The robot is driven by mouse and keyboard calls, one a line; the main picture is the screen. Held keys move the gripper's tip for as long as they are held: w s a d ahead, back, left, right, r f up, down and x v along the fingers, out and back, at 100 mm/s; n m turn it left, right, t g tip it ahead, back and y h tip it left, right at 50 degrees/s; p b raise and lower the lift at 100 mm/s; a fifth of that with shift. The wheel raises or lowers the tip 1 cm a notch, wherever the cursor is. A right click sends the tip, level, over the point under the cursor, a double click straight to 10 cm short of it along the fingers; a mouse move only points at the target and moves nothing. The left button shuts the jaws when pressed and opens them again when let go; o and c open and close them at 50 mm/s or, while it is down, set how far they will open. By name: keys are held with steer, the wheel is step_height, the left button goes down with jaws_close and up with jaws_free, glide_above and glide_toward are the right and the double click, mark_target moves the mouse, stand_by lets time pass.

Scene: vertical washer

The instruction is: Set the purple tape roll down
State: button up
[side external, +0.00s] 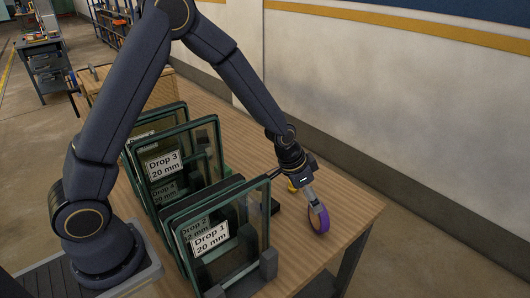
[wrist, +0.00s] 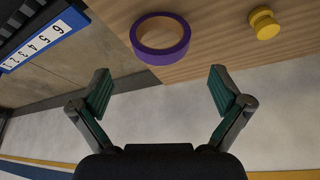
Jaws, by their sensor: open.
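The purple tape roll (side external: 319,221) is at the near right part of the wooden table, close to the edge. In the side view it looks upright or tilted on the tabletop; I cannot tell exactly how it rests. In the wrist view the roll (wrist: 162,53) shows as a purple ring with a tan inner core, beyond the fingertips and between their lines. My gripper (wrist: 158,88) is open, its two fingers wide apart with nothing between the pads. In the side view my gripper (side external: 308,194) is just above the roll and partly overlaps it.
A yellow spool (wrist: 264,24) stands beside the roll, partly hidden behind my gripper in the side view (side external: 291,186). Framed glass panels labelled Drop 1 (side external: 209,239) and Drop 3 (side external: 164,164) stand left. Bare table (side external: 345,203) lies to the right.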

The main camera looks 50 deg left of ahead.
steer(key=s+a+r+n+t+y, duration=0.1)
steer(key=s+a+r, duration=0.3)
steer(key=r, duration=0.5)
steer(key=s+a+r+n, duration=0.1)
steer(key=s+a+r, duration=0.1)
steer(key=s+r, duration=0.55)
steer(key=s+a+r+n, duration=0.1)
steer(key=s+r, duration=0.1)
steer(key=s, duration=0.4)
steer(key=s+a+r+n, duration=0.1)
steer(key=s+a+r, duration=0.1)
steer(key=s, duration=0.5)
steer(key=shift+s+r+n+t+y, duration=0.3)
steer(key=shift+r+y, duration=0.1)
steer(key=shift+r, duration=0.35)
